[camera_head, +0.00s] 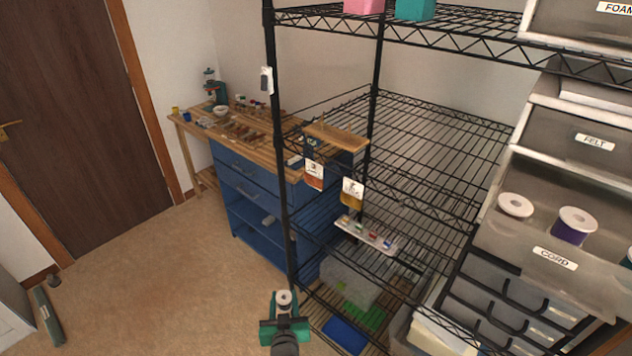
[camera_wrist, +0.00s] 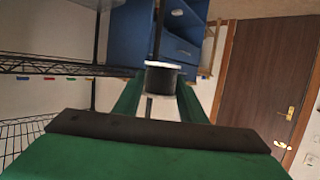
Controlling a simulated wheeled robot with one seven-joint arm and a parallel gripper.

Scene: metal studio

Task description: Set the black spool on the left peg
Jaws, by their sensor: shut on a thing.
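My gripper (camera_head: 284,300) is low in the head view, in front of the black wire shelf. It is shut on the black spool (camera_wrist: 162,77), which has a black middle and pale flanges. The spool is between the green fingers in the wrist view; in the head view, mainly its pale top (camera_head: 284,296) shows. A wooden board (camera_head: 337,138) sits on the wire shelf, above and right of my gripper and apart from it. Thin upright pegs on the board are too small to make out clearly.
The wire shelf has a black front post (camera_head: 281,150) and hanging tags (camera_head: 314,174). A strip of small coloured items (camera_head: 366,236) is on a lower level. A CORD drawer (camera_head: 540,250) at right holds other spools. The floor (camera_head: 170,270) at left is mostly clear.

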